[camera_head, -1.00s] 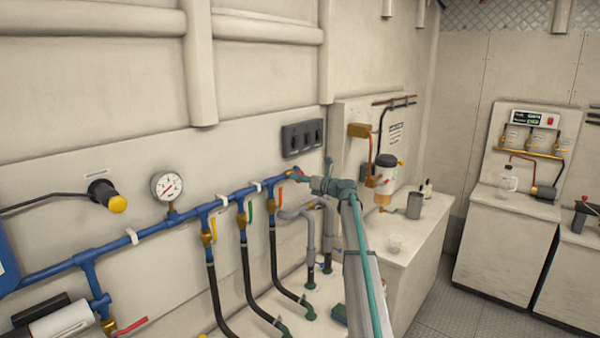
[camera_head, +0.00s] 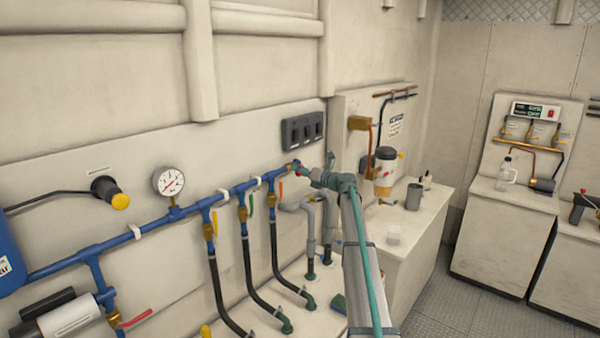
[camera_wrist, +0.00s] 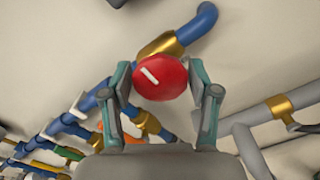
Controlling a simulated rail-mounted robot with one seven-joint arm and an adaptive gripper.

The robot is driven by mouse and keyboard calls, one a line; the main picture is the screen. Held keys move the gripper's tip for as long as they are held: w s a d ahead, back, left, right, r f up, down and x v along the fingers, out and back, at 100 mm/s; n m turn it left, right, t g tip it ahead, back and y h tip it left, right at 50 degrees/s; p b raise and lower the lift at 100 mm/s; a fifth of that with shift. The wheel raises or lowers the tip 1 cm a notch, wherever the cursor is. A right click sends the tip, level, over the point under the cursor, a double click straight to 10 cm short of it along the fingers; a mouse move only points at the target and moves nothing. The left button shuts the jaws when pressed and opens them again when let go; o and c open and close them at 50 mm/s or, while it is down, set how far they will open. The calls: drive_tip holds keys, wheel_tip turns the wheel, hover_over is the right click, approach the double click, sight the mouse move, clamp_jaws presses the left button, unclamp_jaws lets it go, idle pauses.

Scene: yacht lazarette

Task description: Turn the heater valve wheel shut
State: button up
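The heater valve wheel is a round red wheel (camera_wrist: 160,77) with a short slanted white mark on its face. In the wrist view it sits in front of a brass fitting (camera_wrist: 165,45) on the blue pipe. My gripper (camera_wrist: 161,80) has one finger on each side of the wheel, and both pads appear to touch its rim. In the head view my gripper (camera_head: 303,170) is at the right end of the blue pipe (camera_head: 150,232), where only a speck of the red wheel shows. No label on the wheel is readable.
Several branch valves with coloured levers and black hoses hang along the pipe to the left. Grey pipes (camera_head: 312,215) stand close below my gripper. A black switch panel (camera_head: 303,131) is on the wall above. A counter (camera_head: 425,222) with a grey cup stands to the right.

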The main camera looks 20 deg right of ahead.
drive_tip(key=shift+o, duration=1.2)
drive_tip(key=v, duration=1.2)
